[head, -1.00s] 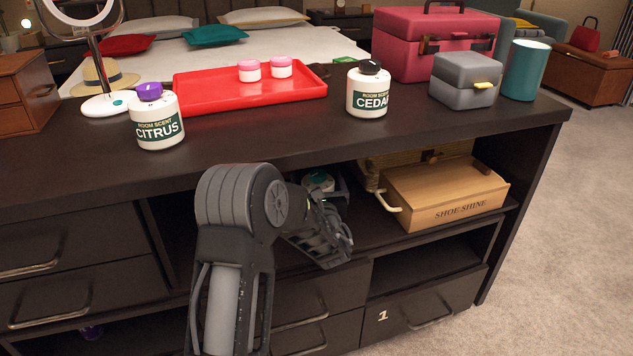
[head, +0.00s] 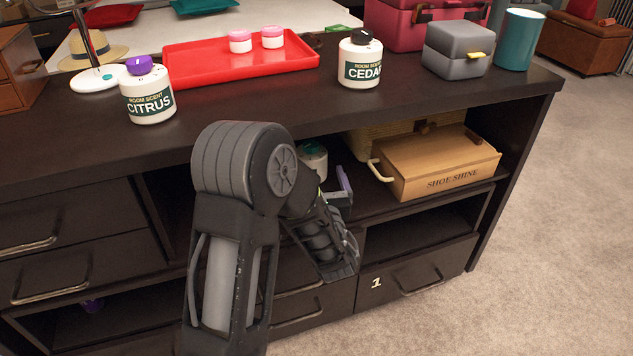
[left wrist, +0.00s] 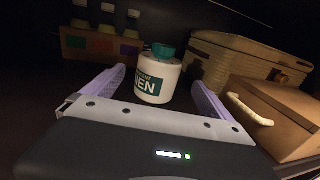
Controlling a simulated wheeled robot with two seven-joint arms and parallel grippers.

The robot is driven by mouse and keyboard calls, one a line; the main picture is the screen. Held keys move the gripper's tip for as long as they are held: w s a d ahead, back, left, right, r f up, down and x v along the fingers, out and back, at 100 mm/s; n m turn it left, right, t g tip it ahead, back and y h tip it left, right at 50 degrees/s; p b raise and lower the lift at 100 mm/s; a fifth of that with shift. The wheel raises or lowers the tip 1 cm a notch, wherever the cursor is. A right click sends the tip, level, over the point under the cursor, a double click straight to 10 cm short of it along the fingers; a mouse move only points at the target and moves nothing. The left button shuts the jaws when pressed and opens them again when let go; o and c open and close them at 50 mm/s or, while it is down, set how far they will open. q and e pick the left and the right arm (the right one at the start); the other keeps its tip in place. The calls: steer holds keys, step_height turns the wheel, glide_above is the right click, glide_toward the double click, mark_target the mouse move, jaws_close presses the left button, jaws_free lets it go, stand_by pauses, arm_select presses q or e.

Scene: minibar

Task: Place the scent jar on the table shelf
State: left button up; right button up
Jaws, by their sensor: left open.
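A white scent jar with a green cap and a dark label ending in "EN" (left wrist: 155,80) stands upright inside the table's upper shelf compartment. Its top also shows in the head view (head: 313,158), partly hidden by my left arm. My left gripper (head: 338,188) reaches into that compartment. It is open, with its purple fingers either side of the jar's front; I cannot tell whether they touch it. A CITRUS jar with a purple cap (head: 148,95) and a CEDAR jar with a black cap (head: 360,62) stand on the table top (head: 250,105). My right gripper is out of view.
A shoe shine box (head: 437,165) and a wicker basket (left wrist: 235,62) stand right of the jar. A box with coloured squares (left wrist: 100,45) is behind left. A red tray (head: 210,65) lies on the table top. The lower right shelf (head: 425,225) looks empty.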

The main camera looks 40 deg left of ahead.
arm_select(q)
steer(key=shift+s+d, duration=0.35)
steer(key=shift+s, duration=0.05)
stand_by(0.5)
